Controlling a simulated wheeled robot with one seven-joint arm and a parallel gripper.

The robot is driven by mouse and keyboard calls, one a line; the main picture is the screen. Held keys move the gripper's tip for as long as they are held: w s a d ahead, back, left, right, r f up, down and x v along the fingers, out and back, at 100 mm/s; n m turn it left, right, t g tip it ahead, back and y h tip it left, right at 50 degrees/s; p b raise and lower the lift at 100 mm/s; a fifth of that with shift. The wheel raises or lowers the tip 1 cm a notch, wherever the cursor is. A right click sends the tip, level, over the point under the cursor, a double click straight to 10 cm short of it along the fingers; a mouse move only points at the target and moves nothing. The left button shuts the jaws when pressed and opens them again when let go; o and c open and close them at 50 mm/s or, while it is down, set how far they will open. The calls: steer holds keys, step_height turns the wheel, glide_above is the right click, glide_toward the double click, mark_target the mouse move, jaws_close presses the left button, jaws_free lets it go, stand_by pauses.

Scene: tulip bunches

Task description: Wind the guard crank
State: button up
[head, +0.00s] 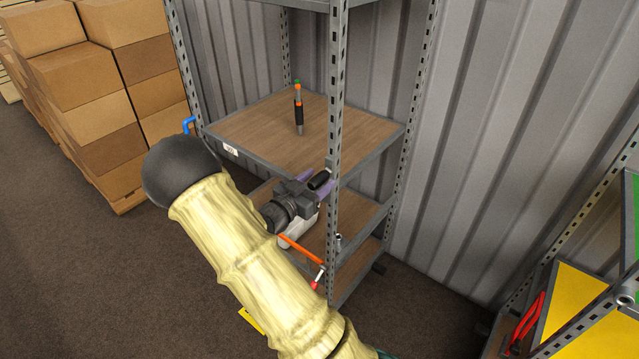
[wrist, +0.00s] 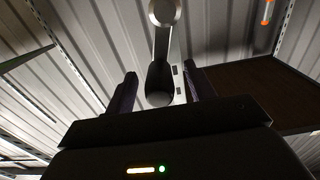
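My gripper (head: 311,184) is at the front right post of the metal shelf rack, just below the upper wooden shelf. In the wrist view my gripper (wrist: 160,92) has its two dark purple fingers spread wide. The crank shows there as a grey metal arm (wrist: 163,35) with a dark round handle (wrist: 158,82) at its lower end. The handle appears between the fingers, with a gap on both sides. In the head view a black cylinder, seemingly the crank handle (head: 320,179), is beside the fingers. The guard itself I cannot make out.
An orange-and-black tool (head: 298,110) stands on the upper shelf (head: 250,120). An orange bar (head: 300,248) and a red-tipped rod (head: 317,279) are below my gripper. Stacked cartons (head: 80,95) stand at left, a yellow panel (head: 575,305) at right. Open floor lies in front.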

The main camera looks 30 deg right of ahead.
steer(key=shift+p+v, duration=0.35)
steer(key=shift+v, duration=3.15)
